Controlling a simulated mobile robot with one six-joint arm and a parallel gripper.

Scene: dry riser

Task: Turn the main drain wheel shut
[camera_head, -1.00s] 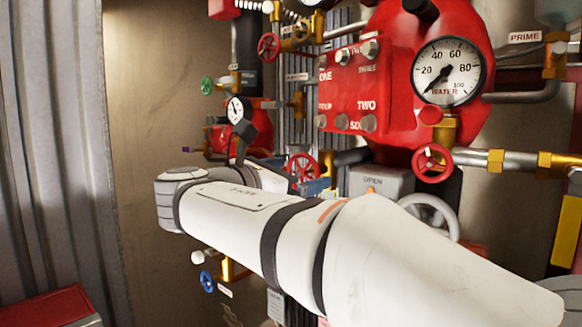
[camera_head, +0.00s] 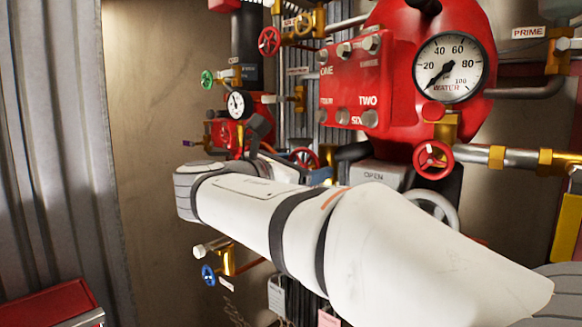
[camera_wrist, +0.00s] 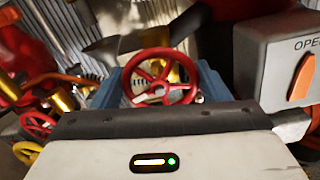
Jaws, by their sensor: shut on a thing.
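A red spoked handwheel (camera_wrist: 160,75) stands in the middle of the wrist view, with brass behind it. My gripper (camera_wrist: 161,84) has its blue fingers on either side of this wheel and is shut on it. In the head view the same wheel (camera_head: 304,158) shows only in part, behind my white arm. A bit of my gripper's blue (camera_head: 319,175) shows beside it. No label on the wheel can be read, so I cannot tell its name from the pictures.
A grey box marked OPEN (camera_head: 376,174) with an orange lever (camera_wrist: 302,78) is close right of my gripper. Another red wheel (camera_head: 433,160) and a white wheel (camera_head: 435,208) are further right. Pipes and a red panel (camera_head: 352,85) crowd behind. A red box (camera_head: 50,305) lies lower left.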

